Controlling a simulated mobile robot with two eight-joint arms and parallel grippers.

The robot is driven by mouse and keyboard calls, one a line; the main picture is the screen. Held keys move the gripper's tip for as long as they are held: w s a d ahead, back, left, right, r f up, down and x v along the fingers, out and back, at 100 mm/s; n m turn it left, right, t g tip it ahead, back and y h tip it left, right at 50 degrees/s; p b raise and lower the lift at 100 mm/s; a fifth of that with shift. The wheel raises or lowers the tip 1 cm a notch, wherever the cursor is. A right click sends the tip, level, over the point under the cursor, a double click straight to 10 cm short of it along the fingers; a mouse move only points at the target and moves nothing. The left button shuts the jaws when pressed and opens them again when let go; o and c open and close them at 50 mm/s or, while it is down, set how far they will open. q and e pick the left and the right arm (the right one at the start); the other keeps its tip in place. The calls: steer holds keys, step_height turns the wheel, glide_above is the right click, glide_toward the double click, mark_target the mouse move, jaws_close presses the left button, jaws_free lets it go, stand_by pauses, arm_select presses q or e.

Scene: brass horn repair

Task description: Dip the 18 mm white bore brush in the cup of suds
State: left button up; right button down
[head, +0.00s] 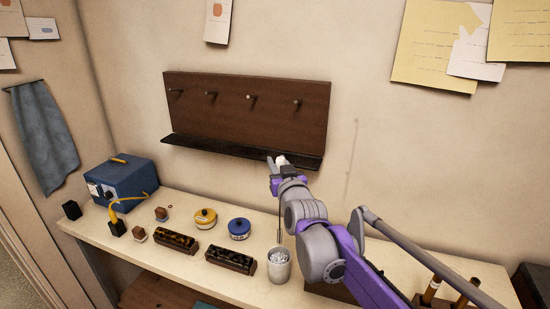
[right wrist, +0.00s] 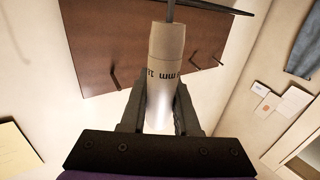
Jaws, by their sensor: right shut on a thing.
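My right gripper (head: 277,165) is shut on the white handle (head: 281,160) of a brush, in front of the dark wall rack. In the right wrist view the gripper (right wrist: 158,108) grips the pale handle (right wrist: 163,75) from both sides. Its printed marking includes "mm"; the number is hard to read. A thin grey rod (right wrist: 171,10) extends from the handle's end. In the head view a thin rod shows below the gripper, above the cup of suds (head: 279,267). The cup stands on the bench with pale froth inside. I cannot make out the bristles. My left gripper is not in view.
The wall rack (head: 245,115) has several pegs and a ledge. On the bench (head: 190,262) stand a blue box (head: 122,183), a yellow tin (head: 205,218), a blue tin (head: 239,228) and two dark blocks (head: 231,259) left of the cup. Wooden-handled tools (head: 431,290) stand at the right.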

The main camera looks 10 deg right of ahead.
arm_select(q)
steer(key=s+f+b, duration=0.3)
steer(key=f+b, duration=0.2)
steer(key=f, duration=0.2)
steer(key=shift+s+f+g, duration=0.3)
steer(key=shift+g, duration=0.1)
arm_select(e)
step_height(320, 180, down, 12)
steer(key=shift+s+f, duration=0.15)
steer(key=shift+f, duration=0.1)
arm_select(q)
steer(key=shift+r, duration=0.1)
arm_select(e)
steer(key=shift+r, duration=0.1)
steer(key=shift+r+p, duration=2.6)
steer(key=shift+r, duration=2.9)
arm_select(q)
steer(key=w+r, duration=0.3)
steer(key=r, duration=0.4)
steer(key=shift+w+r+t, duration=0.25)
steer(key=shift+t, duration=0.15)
arm_select(e)
steer(key=shift+f, duration=0.1)
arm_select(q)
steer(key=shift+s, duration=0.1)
arm_select(e)
steer(key=shift+f, duration=0.1)
